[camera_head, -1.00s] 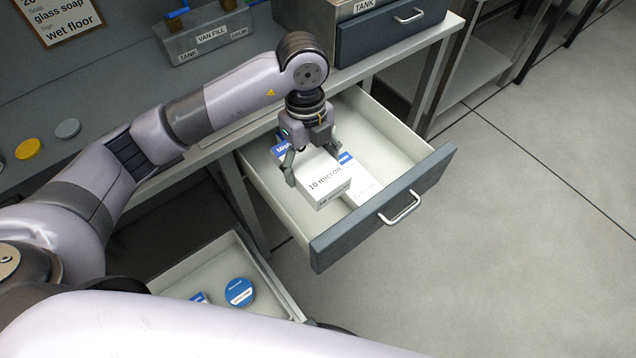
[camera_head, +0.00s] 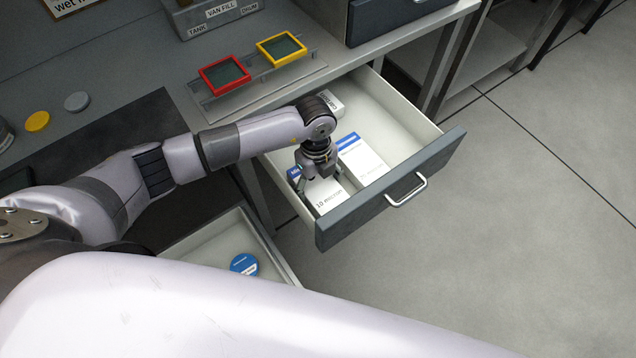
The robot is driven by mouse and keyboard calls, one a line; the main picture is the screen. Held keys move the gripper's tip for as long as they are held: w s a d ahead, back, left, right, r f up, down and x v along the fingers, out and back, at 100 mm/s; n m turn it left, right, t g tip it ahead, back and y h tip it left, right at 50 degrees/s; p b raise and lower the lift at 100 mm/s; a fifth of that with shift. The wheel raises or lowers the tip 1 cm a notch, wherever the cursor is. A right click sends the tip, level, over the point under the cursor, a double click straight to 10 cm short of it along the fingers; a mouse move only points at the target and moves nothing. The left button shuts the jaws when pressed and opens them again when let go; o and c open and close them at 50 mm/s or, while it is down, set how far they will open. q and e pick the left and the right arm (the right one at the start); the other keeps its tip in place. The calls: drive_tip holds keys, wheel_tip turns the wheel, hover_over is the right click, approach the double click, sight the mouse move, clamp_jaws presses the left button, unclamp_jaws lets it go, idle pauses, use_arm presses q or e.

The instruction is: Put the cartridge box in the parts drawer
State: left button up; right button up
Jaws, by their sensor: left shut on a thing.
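My left gripper (camera_head: 317,180) is down inside the open upper drawer (camera_head: 388,100), shut on a white box marked "10 micron" (camera_head: 327,196) with a blue end. The box is low in the drawer, near its left wall and front panel. Whether it touches the drawer floor I cannot tell. A second white box with a blue band (camera_head: 362,163) lies in the drawer just to its right. A white item with dark lettering (camera_head: 328,101) lies at the back of the drawer, partly hidden by my left arm. My right gripper is not in view.
A lower open drawer (camera_head: 215,238) holds a round blue item (camera_head: 243,263). On the bench are a red frame (camera_head: 224,74), a yellow frame (camera_head: 281,48), a labelled rack (camera_head: 212,16) and loose caps. The drawer's back right is free.

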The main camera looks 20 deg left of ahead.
sight(317, 179)
use_arm(q)
drive_tip(key=shift+f, duration=0.15)
drive_tip(key=o, duration=1.6)
drive_tip(key=r, duration=0.8)
drive_tip(key=w+r, duration=0.1)
drive_tip(key=r, duration=0.3)
drive_tip(key=shift+w+a+r, duration=0.1)
drive_tip(key=shift+a+r, duration=0.05)
drive_tip(key=shift+a, duration=0.2)
